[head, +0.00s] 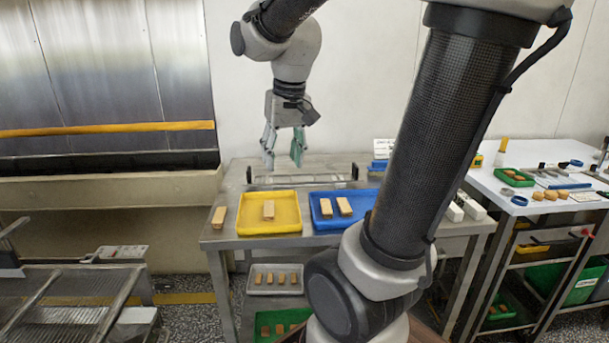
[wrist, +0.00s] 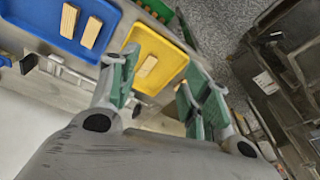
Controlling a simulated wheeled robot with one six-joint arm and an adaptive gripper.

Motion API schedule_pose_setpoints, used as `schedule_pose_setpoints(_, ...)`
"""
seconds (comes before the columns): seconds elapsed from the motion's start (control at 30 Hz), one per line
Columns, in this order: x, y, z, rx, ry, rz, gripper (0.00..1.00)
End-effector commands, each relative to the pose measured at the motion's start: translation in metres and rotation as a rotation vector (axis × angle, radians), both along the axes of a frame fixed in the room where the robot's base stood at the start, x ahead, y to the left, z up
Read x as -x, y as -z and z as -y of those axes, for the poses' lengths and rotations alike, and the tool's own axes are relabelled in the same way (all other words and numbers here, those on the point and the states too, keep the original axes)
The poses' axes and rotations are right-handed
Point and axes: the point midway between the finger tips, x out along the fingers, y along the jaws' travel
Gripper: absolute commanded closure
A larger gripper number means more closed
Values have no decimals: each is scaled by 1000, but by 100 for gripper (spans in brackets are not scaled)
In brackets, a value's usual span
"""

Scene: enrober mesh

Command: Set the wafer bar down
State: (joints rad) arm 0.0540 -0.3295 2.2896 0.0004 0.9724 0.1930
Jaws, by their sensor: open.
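My gripper (head: 284,160) is open and empty, with green finger pads, above the back of the steel bench. A single tan wafer bar (head: 268,210) lies in the yellow tray (head: 254,226), in front of and below my gripper. Another bar (head: 219,217) lies on bare steel left of that tray. Two more bars (head: 334,207) lie in the blue tray (head: 322,222) on the right. In the wrist view, the yellow tray's bar (wrist: 147,66) shows beyond and between the spread fingers (wrist: 160,88), apart from them.
A low metal frame (head: 305,181) stands at the back of the bench (head: 222,240), under my gripper. Shelves below hold a grey tray (head: 257,290) and a green tray of bars. A white table (head: 530,195) with tools stands right. A metal-fronted machine is at left.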

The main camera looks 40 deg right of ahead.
Motion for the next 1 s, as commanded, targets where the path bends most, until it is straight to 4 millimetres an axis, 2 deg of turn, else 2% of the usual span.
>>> schedule_pose_setpoints(0.03, 23, -5, -5, 9, -42, 36, 52)
schedule_pose_setpoints(0.1, 51, -6, -9, 22, -100, 75, 52)
schedule_pose_setpoints(0.2, 81, -2, -14, 38, -167, 120, 52)
schedule_pose_setpoints(0.3, 99, 2, -16, 51, -211, 148, 52)
schedule_pose_setpoints(0.47, 109, 6, -17, 58, -237, 164, 52)
schedule_pose_setpoints(1.0, 109, 6, -17, 58, -237, 164, 52)
